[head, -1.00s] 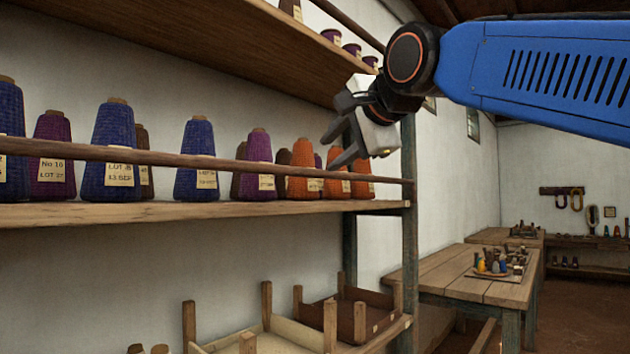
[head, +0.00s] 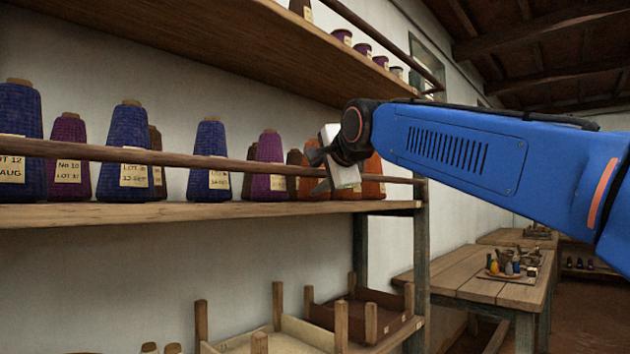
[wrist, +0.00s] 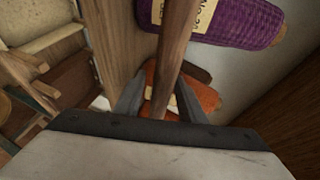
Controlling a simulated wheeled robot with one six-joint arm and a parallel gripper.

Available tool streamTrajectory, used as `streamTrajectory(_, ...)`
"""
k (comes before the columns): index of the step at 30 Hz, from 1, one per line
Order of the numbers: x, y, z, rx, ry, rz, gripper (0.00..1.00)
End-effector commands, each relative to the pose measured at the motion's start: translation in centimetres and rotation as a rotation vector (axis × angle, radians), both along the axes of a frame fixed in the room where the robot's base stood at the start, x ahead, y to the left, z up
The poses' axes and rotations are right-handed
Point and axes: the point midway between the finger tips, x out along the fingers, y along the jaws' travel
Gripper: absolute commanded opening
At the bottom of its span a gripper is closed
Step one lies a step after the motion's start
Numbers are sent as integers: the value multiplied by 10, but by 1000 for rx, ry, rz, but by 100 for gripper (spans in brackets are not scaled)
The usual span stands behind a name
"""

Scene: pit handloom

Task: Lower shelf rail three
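A round brown wooden rail (head: 100,153) runs along the front of the middle shelf, above its board (head: 130,214) and in front of the yarn cones. No number shows on it. My gripper (head: 316,170) is at the rail's right part, in front of the orange cones. In the wrist view the rail (wrist: 174,45) passes between my two fingers (wrist: 157,98), with a gap showing beside it, so the fingers look open around it. Whether either finger touches the rail I cannot tell. My gripper hides part of the rail in the head view.
Blue cones (head: 130,130), purple cones (head: 269,145) and orange cones (head: 372,180) stand close behind the rail. An upper shelf (head: 170,40) with its own rail (head: 370,33) hangs above. A shelf post (head: 420,260) stands right. Wooden trays (head: 280,338) sit below. A table (head: 460,270) is beyond.

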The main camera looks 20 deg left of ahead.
Motion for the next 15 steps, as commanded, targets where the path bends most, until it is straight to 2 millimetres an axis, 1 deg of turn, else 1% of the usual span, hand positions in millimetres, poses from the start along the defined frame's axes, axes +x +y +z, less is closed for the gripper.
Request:
streamTrajectory(3,4,4,-1,1,-1,0,36)
streamTrajectory(12,5,5,-2,1,-1,0,36)
streamTrajectory(13,5,5,-2,1,-1,0,32)
streamTrajectory(14,5,5,-2,0,0,0,24)
streamTrajectory(15,5,5,-2,0,0,0,15)
